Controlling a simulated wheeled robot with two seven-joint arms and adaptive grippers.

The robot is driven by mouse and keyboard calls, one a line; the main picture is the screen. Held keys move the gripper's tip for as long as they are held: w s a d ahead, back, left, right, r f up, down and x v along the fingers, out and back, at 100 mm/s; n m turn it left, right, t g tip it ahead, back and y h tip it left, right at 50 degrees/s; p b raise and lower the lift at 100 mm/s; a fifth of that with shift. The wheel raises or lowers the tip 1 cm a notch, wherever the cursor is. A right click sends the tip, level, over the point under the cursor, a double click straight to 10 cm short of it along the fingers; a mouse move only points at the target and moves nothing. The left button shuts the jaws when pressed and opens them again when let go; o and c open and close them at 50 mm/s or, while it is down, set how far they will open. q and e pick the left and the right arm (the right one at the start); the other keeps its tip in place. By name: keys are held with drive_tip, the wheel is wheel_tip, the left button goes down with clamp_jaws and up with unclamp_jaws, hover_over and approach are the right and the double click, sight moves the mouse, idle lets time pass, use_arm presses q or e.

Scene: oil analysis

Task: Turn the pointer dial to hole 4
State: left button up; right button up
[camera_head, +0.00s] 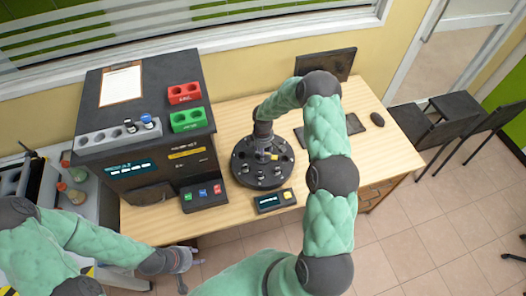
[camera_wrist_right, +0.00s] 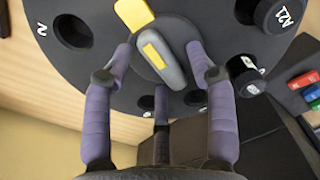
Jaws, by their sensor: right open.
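The round black dial plate (camera_head: 252,179) with holes around it stands on the wooden table. In the right wrist view its dark disc (camera_wrist_right: 105,95) carries a grey pointer knob (camera_wrist_right: 172,70) with a yellow mark and a yellow tab (camera_wrist_right: 133,13) by its far end. One hole (camera_wrist_right: 73,30) has a label beside it that looks like a sideways 2. My right gripper (camera_wrist_right: 160,60) is open over the dial, its fingers on both sides of the knob; contact is unclear. In the head view its arm partly hides the dial. My left gripper (camera_head: 190,270) is open and empty near the table's front left edge.
A black vial marked A21 (camera_wrist_right: 265,15) sits at the disc's edge. A small display box (camera_head: 268,203) stands before the dial. The black analyser (camera_head: 115,110) with red (camera_head: 184,92) and green (camera_head: 187,120) racks is left. A monitor (camera_head: 335,64) and mouse (camera_head: 377,119) are right.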

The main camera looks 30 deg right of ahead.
drive_tip(key=shift+f, duration=0.2)
clamp_jaws()
drive_tip(key=shift+f+m+b, duration=0.1)
drive_tip(key=shift+m+b, duration=0.7)
drive_tip(key=shift+b, duration=0.05)
drive_tip(key=shift+d+m+b, duration=0.1)
drive_tip(key=shift+m+b, duration=0.85)
drive_tip(key=shift+m, duration=0.25)
drive_tip(key=m+b, duration=0.1)
drive_tip(key=m, duration=0.1)
drive_tip(key=m+b, duration=0.2)
drive_tip(key=shift+s+m, duration=0.2)
drive_tip(key=shift+m, duration=0.1)
